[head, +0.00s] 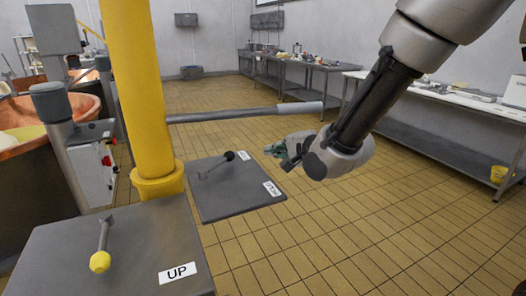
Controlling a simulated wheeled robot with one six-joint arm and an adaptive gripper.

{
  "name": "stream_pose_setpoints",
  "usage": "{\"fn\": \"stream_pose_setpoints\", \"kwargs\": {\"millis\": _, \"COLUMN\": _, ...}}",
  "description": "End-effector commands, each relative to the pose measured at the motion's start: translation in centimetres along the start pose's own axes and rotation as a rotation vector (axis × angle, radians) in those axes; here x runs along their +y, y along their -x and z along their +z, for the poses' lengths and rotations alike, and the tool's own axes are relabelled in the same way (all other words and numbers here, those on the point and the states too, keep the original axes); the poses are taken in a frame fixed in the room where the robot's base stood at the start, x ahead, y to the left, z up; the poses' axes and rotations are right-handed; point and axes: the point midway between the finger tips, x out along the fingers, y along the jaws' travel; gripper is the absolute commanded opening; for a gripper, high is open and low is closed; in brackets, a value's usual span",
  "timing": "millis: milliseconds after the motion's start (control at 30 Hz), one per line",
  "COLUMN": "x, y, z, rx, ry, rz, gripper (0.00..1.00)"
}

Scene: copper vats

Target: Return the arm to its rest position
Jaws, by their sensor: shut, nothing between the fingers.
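My arm (375,95) comes down from the top right, its grey wrist low in the middle of the head view. My gripper (272,150) points left from the wrist, shut and empty. It is seen small and partly hidden by the wrist. In the picture it shows just right of a grey panel with a black-knobbed lever (216,166), apart from it as far as I can tell. The end of a grey horizontal bar (245,113) shows just above the gripper.
A yellow post (138,80) stands at the left. A grey panel labelled UP (150,245) carries a yellow-knobbed lever (100,262). A copper vat (30,165) is at far left. Tables (310,67) line the back and right. The tiled floor (330,235) at lower right is clear.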

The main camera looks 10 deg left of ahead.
Motion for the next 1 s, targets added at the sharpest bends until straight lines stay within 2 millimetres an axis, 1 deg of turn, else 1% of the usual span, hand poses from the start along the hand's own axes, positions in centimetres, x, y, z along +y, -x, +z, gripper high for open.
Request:
{"fn": "stream_pose_setpoints", "kwargs": {"millis": 33, "x": -0.1, "y": 0.7, "z": -0.3, "rx": 0.001, "ry": 0.000, "rz": -0.001, "gripper": 0.00}}
{"fn": "stream_pose_setpoints", "kwargs": {"millis": 100, "x": -0.1, "y": 1.4, "z": -0.6, "rx": 0.001, "ry": -0.001, "rz": -0.001, "gripper": 0.00}}
{"fn": "stream_pose_setpoints", "kwargs": {"millis": 200, "x": 0.0, "y": 1.9, "z": -0.7, "rx": 0.001, "ry": 0.024, "rz": 0.001, "gripper": 0.00}}
{"fn": "stream_pose_setpoints", "kwargs": {"millis": 267, "x": 0.6, "y": 2.0, "z": -0.8, "rx": 0.000, "ry": 0.082, "rz": 0.025, "gripper": 0.00}}
{"fn": "stream_pose_setpoints", "kwargs": {"millis": 333, "x": 2.7, "y": 2.2, "z": -0.9, "rx": -0.006, "ry": 0.207, "rz": 0.117, "gripper": 0.00}}
{"fn": "stream_pose_setpoints", "kwargs": {"millis": 367, "x": 4.2, "y": 2.4, "z": -1.0, "rx": -0.016, "ry": 0.275, "rz": 0.178, "gripper": 0.00}}
{"fn": "stream_pose_setpoints", "kwargs": {"millis": 400, "x": 6.6, "y": 3.0, "z": -1.1, "rx": -0.038, "ry": 0.373, "rz": 0.274, "gripper": 0.00}}
{"fn": "stream_pose_setpoints", "kwargs": {"millis": 467, "x": 9.9, "y": 4.7, "z": -1.2, "rx": -0.092, "ry": 0.522, "rz": 0.419, "gripper": 0.00}}
{"fn": "stream_pose_setpoints", "kwargs": {"millis": 500, "x": 11.3, "y": 6.3, "z": -1.4, "rx": -0.137, "ry": 0.620, "rz": 0.505, "gripper": 0.00}}
{"fn": "stream_pose_setpoints", "kwargs": {"millis": 567, "x": 12.8, "y": 9.7, "z": -2.7, "rx": -0.204, "ry": 0.750, "rz": 0.626, "gripper": 0.00}}
{"fn": "stream_pose_setpoints", "kwargs": {"millis": 600, "x": 13.3, "y": 12.5, "z": -3.8, "rx": -0.251, "ry": 0.823, "rz": 0.703, "gripper": 0.00}}
{"fn": "stream_pose_setpoints", "kwargs": {"millis": 667, "x": 13.9, "y": 17.4, "z": -5.7, "rx": -0.328, "ry": 0.911, "rz": 0.806, "gripper": 0.00}}
{"fn": "stream_pose_setpoints", "kwargs": {"millis": 700, "x": 14.0, "y": 20.6, "z": -6.8, "rx": -0.375, "ry": 0.951, "rz": 0.859, "gripper": 0.00}}
{"fn": "stream_pose_setpoints", "kwargs": {"millis": 767, "x": 14.1, "y": 25.6, "z": -8.1, "rx": -0.440, "ry": 0.990, "rz": 0.922, "gripper": 0.00}}
{"fn": "stream_pose_setpoints", "kwargs": {"millis": 800, "x": 14.0, "y": 28.8, "z": -8.8, "rx": -0.473, "ry": 1.000, "rz": 0.954, "gripper": 0.00}}
{"fn": "stream_pose_setpoints", "kwargs": {"millis": 867, "x": 13.9, "y": 33.4, "z": -9.4, "rx": -0.505, "ry": 1.001, "rz": 0.986, "gripper": 0.00}}
{"fn": "stream_pose_setpoints", "kwargs": {"millis": 900, "x": 13.8, "y": 36.2, "z": -9.6, "rx": -0.512, "ry": 0.993, "rz": 1.000, "gripper": 0.00}}
{"fn": "stream_pose_setpoints", "kwargs": {"millis": 1000, "x": 13.4, "y": 42.1, "z": -9.9, "rx": -0.461, "ry": 0.943, "rz": 1.016, "gripper": 0.00}}
